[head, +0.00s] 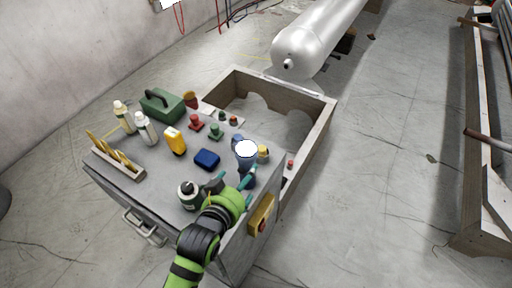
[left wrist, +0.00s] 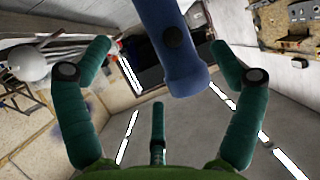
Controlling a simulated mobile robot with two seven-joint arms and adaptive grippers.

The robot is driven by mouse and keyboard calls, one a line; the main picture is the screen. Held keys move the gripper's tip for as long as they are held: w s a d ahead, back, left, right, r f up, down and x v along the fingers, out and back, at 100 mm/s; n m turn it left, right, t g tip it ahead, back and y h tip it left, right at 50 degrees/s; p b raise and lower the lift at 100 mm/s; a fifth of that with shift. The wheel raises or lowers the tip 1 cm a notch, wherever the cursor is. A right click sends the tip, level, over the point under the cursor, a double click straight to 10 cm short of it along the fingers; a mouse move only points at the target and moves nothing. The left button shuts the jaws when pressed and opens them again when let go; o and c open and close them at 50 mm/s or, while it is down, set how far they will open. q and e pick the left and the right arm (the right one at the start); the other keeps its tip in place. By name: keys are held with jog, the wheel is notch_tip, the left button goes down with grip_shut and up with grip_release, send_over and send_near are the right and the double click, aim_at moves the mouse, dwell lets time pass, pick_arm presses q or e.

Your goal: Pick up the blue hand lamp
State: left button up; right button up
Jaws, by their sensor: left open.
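The blue hand lamp (head: 244,161) stands upright on the grey cabinet top, near its right edge, with its round white lens facing up. My left gripper (head: 232,184) is open just in front of it, with its green fingers pointing towards the lamp. In the left wrist view the lamp's blue handle (left wrist: 178,60), with a dark round button, reaches down between the spread fingertips of my left gripper (left wrist: 162,48). I see no finger closed on it; whether one touches it I cannot tell. My right gripper is not in view.
Close by stand a dark bottle (head: 188,194), a blue box (head: 207,159) and a yellow-topped item (head: 263,152). Further left are a yellow device (head: 175,141), white bottles (head: 146,128) and a green toolbox (head: 162,105).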

aim_at(248, 168)
pick_arm(q)
jog(key=x, duration=0.4)
jog(key=shift+w+d+r+p, duration=0.15)
jog(key=shift+w+r+p, duration=0.15)
jog(key=shift+w+p, duration=0.1)
jog(key=shift+x, duration=1.15)
jog(key=shift+w+f, duration=0.2)
jog(key=shift+w, duration=0.1)
jog(key=c, duration=1.2)
jog(key=shift+c, duration=0.5)
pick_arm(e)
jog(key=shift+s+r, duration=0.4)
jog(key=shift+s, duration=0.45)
